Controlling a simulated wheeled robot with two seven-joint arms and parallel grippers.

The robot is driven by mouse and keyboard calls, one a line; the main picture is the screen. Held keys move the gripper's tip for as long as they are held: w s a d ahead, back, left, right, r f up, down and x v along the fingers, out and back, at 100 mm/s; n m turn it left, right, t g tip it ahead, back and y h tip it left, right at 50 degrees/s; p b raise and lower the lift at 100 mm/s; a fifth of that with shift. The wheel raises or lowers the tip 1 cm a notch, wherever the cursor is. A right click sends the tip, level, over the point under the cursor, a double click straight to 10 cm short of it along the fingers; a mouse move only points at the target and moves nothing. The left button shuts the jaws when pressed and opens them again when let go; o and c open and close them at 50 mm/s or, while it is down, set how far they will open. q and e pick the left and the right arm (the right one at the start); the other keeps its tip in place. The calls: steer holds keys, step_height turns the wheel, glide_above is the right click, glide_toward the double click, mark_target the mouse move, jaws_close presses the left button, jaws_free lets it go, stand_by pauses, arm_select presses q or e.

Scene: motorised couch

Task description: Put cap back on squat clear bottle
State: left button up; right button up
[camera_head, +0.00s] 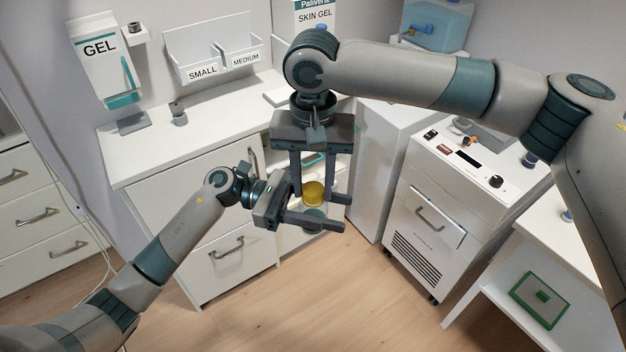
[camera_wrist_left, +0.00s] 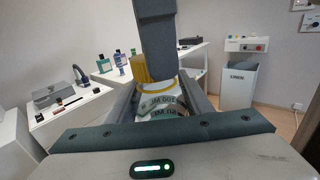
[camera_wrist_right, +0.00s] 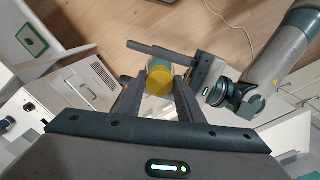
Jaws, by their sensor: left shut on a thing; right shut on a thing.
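The squat clear bottle (camera_head: 315,213) is upright between the fingers of my left gripper (camera_head: 330,212), which is shut on it. Its pale, lettered label (camera_wrist_left: 162,107) shows in the left wrist view. The yellow cap (camera_head: 313,190) is between the downward fingers of my right gripper (camera_head: 315,197), which is shut on it. In the left wrist view the cap (camera_wrist_left: 150,68) is right above the bottle. In the right wrist view the cap (camera_wrist_right: 159,82) overlaps the clear bottle (camera_wrist_right: 160,65). I cannot tell whether the cap touches or sits on the rim.
A white counter (camera_head: 190,135) stands behind, with a GEL dispenser (camera_head: 103,60) and SMALL and MEDIUM bins (camera_head: 212,55) on the wall. A white wheeled machine (camera_head: 430,215) stands right. A side table (camera_head: 545,245) has a green-framed item below. The floor in front is clear.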

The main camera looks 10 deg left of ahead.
steer(key=shift+f, duration=0.1)
steer(key=m, duration=0.4)
steer(key=shift+a, duration=0.15)
steer(key=m, duration=0.9)
steer(key=shift+w+a+f, duration=0.1)
steer(key=m, duration=0.4)
steer(key=shift+w, duration=0.1)
steer(key=o, duration=1.1)
